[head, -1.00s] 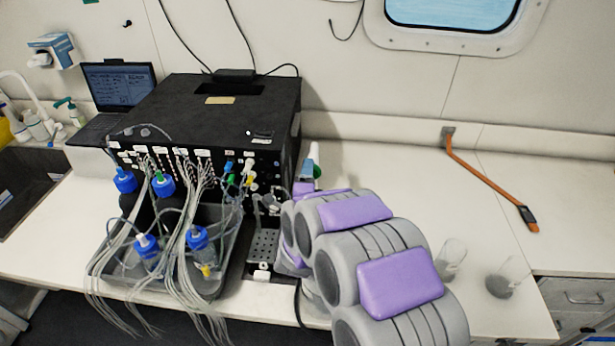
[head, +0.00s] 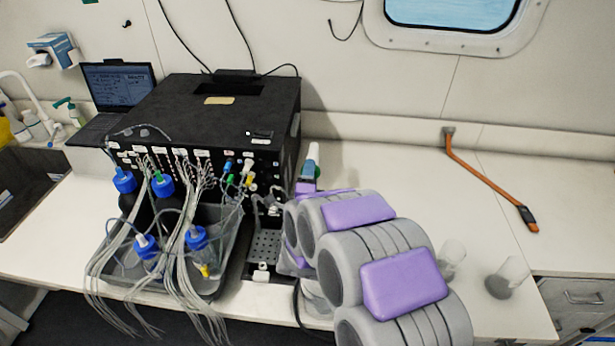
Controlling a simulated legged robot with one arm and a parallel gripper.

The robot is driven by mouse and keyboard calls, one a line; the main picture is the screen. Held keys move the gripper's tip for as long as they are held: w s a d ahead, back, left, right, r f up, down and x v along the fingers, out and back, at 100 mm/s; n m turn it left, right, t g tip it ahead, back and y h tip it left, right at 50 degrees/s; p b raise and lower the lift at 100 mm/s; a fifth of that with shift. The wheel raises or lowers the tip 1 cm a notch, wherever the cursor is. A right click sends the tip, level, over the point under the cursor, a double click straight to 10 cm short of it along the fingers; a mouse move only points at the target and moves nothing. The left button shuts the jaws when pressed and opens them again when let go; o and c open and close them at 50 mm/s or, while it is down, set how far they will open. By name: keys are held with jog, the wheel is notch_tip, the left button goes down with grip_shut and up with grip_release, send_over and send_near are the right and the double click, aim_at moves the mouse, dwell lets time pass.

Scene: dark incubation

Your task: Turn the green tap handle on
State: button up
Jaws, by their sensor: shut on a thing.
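The green tap handle (head: 231,180) is a small green piece on the front of the black box (head: 222,105), at the right end of its row of fittings. Blue, white and yellow fittings sit close around it. My gripper (head: 262,204) is small and grey, low at the right of the box front, a little right of and below the green handle. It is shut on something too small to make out. My arm, grey with purple pads, comes up from the lower right and hides part of the box's right side.
Cables and a dark tray (head: 228,270) with blue-capped bottles (head: 198,238) stand in front of the box. A green-and-white bottle (head: 312,165) stands behind my arm.

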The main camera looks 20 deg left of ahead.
jog(key=shift+d+f, duration=0.15)
jog(key=shift+f, duration=0.2)
jog(key=n+p, duration=0.2)
jog(key=n, duration=0.4)
jog(key=shift+s+n, duration=0.1)
jog(key=shift+n, duration=0.2)
jog(key=n+p, duration=0.1)
jog(key=n, duration=0.1)
jog(key=shift+n+p, duration=0.35)
jog(key=shift+n, duration=0.05)
jog(key=shift+n+p, duration=0.95)
jog(key=shift+n, duration=1.05)
jog(key=o, duration=1.1)
jog(key=shift+r, duration=0.2)
jog(key=shift+c, duration=0.2)
